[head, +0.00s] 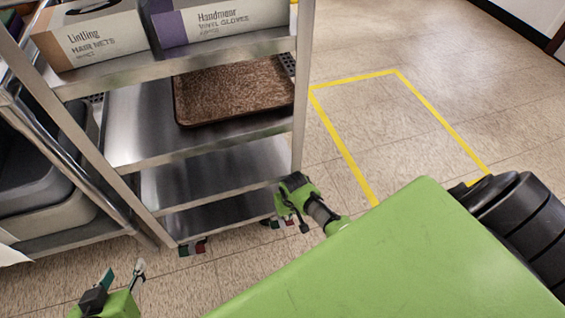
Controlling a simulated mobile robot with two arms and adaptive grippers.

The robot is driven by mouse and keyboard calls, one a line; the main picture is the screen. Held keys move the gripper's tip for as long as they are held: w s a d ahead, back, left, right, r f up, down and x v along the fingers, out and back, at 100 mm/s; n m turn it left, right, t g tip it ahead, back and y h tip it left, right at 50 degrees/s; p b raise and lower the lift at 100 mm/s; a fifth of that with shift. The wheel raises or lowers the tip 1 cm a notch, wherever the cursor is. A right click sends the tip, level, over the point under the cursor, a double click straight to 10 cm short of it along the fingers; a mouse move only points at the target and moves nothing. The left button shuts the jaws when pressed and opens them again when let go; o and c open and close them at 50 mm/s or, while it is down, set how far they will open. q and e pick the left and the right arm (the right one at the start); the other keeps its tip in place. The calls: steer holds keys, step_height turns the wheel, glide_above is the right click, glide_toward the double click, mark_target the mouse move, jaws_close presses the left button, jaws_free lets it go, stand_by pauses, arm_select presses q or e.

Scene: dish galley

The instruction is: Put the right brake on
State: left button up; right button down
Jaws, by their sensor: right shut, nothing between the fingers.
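A steel shelf cart (225,164) stands at left centre. At its lower front edge are two small brake pedals with red and green parts. The left brake (191,248) is in plain view. The right brake (275,223) is by the cart's right post, partly hidden by my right gripper. My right gripper (291,214) is shut and empty, right at this brake; I cannot tell whether it touches. My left gripper (122,274) is at the bottom left, low in front of the cart, with its fingers apart and nothing between them.
A rack with grey tubs (45,190) stands close on the left. Yellow tape (343,146) marks an empty floor area right of the cart.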

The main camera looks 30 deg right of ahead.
mark_target(288, 222)
steer(key=shift+r+p, duration=0.5)
steer(key=shift+p, duration=0.05)
steer(key=shift+r+p, duration=0.4)
steer(key=shift+p, duration=0.05)
steer(key=shift+r, duration=0.2)
steer(key=shift+r+p, duration=0.75)
steer(key=shift+p, duration=0.35)
arm_select(q)
steer(key=s+a+f+g, duration=0.1)
steer(key=s+f+g, duration=0.1)
steer(key=s, duration=0.3)
steer(key=s+a+f+g+y, duration=0.1)
steer(key=s+a+f+g, duration=0.1)
steer(key=s+g, duration=0.2)
steer(key=shift+s+a+f+y, duration=0.3)
steer(key=shift+s+f, duration=0.1)
steer(key=shift+s, duration=0.8)
arm_select(e)
steer(key=shift+r, duration=0.2)
steer(key=shift+s, duration=0.1)
